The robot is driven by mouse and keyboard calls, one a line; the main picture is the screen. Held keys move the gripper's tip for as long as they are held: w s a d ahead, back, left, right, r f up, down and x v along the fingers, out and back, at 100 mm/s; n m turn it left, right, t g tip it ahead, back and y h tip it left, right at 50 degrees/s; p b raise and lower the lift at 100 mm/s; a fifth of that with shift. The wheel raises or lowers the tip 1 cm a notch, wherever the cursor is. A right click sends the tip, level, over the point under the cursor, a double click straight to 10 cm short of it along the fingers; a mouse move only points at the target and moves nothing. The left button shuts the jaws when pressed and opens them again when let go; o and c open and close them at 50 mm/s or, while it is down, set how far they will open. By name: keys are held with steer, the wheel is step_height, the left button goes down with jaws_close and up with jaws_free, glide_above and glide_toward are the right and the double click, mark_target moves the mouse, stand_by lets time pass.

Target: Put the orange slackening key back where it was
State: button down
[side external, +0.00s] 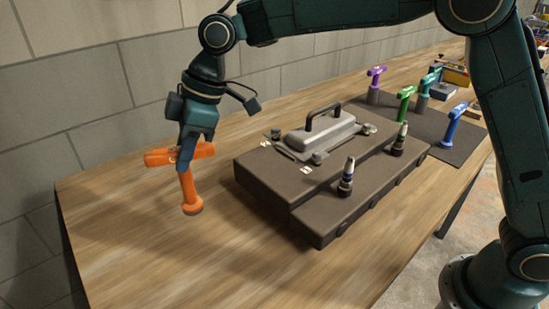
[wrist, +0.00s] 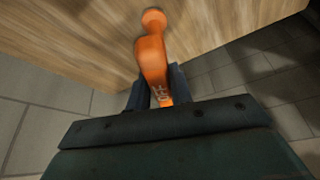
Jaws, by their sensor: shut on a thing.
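The orange slackening key (side external: 190,190) is a T-shaped tool with a thick crossbar and a round foot. My gripper (side external: 185,158) is shut on its crossbar from above, at the left part of the table. The key hangs upright with its foot down, near the wood; I cannot tell whether it touches. In the wrist view the key (wrist: 151,60) runs up from between the fingers (wrist: 158,98), its round end over the wooden surface. The fingers hide part of the crossbar.
A brown engine block (side external: 270,180) with a handled grey cover (side external: 318,133) stands right of the key. A dark mat (side external: 455,143) behind it holds purple (side external: 374,84), green (side external: 404,103), teal (side external: 427,88) and blue (side external: 453,125) keys. The table's left end (side external: 110,230) is bare.

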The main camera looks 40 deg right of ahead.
mark_target(196, 201)
steer(key=shift+f, duration=4.05)
steer(key=c, duration=1.3)
jaws_free()
steer(key=shift+o, duration=0.2)
steer(key=v, duration=1.2)
